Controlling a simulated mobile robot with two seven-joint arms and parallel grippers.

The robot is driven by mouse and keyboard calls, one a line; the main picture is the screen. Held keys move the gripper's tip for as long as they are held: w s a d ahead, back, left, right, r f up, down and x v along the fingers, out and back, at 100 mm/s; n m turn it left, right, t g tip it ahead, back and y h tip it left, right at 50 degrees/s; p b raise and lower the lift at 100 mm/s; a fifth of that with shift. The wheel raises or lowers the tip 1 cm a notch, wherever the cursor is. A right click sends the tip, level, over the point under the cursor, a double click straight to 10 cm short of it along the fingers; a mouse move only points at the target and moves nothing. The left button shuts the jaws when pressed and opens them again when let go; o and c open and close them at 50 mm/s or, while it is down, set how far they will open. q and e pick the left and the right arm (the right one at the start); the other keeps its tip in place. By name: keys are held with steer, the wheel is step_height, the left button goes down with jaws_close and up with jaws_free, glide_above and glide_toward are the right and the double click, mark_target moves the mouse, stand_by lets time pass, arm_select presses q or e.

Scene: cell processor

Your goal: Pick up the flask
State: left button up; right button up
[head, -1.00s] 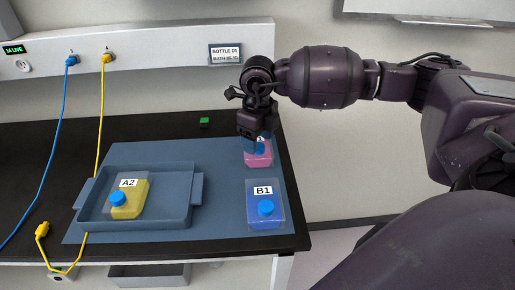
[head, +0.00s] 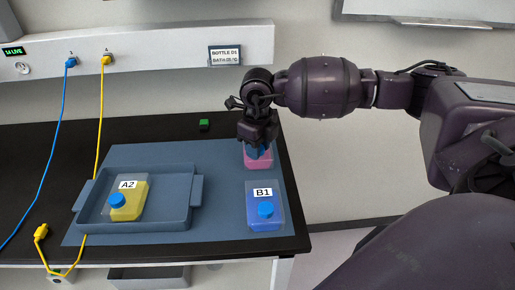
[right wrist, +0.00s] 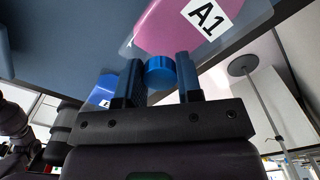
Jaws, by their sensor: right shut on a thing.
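The pink flask (head: 258,159), labelled A1 in the right wrist view (right wrist: 180,25), is at the right back of the blue-grey mat, with its upper part hidden behind my gripper in the head view. My right gripper (head: 257,143) is over it, pointing down. In the right wrist view its two fingers (right wrist: 158,80) are on either side of the flask's blue cap (right wrist: 160,70) and shut on it. A blue flask B1 (head: 265,220) lies nearer on the mat. A yellow flask A2 (head: 130,205) lies in the tray. My left gripper is not in view.
The grey-blue tray (head: 180,218) with side handles sits on the mat (head: 222,230), left of the flasks. A small green block (head: 204,124) is at the back. Blue and yellow cables hang at the left. The table's right edge is close to the flasks.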

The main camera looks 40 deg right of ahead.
step_height(320, 180, up, 20)
steer(key=shift+p, duration=0.45)
steer(key=o, duration=0.4)
jaws_close()
